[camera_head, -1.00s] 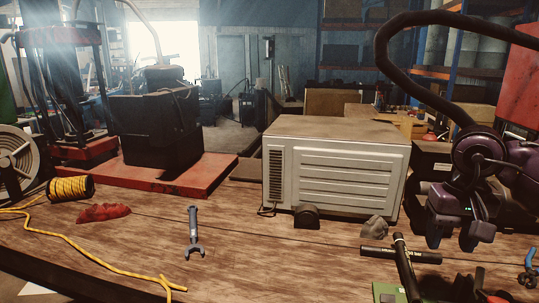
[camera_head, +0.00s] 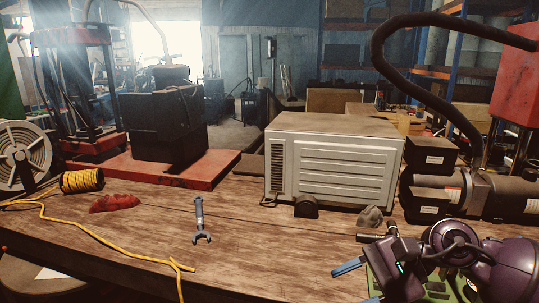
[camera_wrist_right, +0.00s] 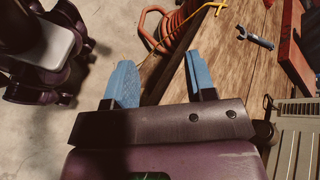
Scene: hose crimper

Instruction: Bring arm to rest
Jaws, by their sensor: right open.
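My right gripper (camera_head: 357,283) is low at the front right of the head view, with my purple wrist and forearm behind it. Its blue fingers point left, near the bench's front edge. In the right wrist view the gripper (camera_wrist_right: 160,62) shows two blue fingers spread well apart with nothing between them. Beyond them are the grey floor and the wooden bench edge. A green board (camera_head: 384,284) is partly hidden behind the gripper. My left gripper is in neither view.
The wooden bench (camera_head: 150,235) holds a blue-grey wrench (camera_head: 200,220), red cloth (camera_head: 115,203), a yellow rope spool (camera_head: 82,181) and a white ribbed box (camera_head: 335,165). A black-hosed machine (camera_head: 490,190) stands at right. An orange coil (camera_wrist_right: 172,30) lies beyond the fingers.

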